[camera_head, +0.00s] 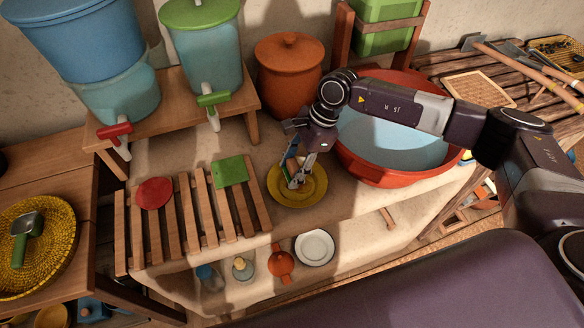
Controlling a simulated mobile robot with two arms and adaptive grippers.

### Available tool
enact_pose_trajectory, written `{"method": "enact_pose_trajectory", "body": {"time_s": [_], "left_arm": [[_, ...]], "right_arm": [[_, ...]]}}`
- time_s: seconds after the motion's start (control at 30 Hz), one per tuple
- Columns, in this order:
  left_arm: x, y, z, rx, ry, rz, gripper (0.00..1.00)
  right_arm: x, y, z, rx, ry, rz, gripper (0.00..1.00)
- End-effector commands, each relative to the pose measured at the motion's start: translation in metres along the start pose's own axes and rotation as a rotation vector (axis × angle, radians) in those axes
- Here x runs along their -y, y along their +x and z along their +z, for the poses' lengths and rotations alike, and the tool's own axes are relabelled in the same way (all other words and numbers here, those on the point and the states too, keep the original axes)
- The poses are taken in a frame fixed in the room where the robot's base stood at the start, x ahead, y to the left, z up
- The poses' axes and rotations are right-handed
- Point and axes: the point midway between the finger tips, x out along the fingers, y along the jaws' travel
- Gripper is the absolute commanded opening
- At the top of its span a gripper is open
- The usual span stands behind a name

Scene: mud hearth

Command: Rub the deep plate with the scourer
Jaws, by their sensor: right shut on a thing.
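A yellow deep plate (313,192) sits on the pale mud counter, left of the red basin. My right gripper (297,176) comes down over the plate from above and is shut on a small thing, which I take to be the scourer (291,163). The fingers hide most of it. The fingertips are at or just above the plate's middle; I cannot tell whether the scourer touches it. My left gripper is not in view.
A red basin of water (372,176) stands close right of the plate. A slatted wooden rack (197,214) with a red disc (154,193) and a green square (230,171) lies to the left. A clay pot (290,80) and water dispensers (205,50) stand behind.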

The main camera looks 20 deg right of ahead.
Motion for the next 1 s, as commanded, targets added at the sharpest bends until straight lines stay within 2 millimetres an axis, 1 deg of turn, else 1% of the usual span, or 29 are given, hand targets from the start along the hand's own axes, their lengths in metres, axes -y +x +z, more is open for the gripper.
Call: {"method": "enact_pose_trajectory", "body": {"time_s": [0.8,0.9,1.0], "left_arm": [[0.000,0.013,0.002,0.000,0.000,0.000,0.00],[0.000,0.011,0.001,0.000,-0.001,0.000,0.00],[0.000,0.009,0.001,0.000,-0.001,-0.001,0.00]], "right_arm": [[0.000,0.013,-0.005,0.000,0.000,0.000,0.23],[-0.001,0.012,-0.005,0.000,0.000,0.000,0.23],[-0.007,0.011,-0.006,-0.001,0.000,0.001,0.23]]}}
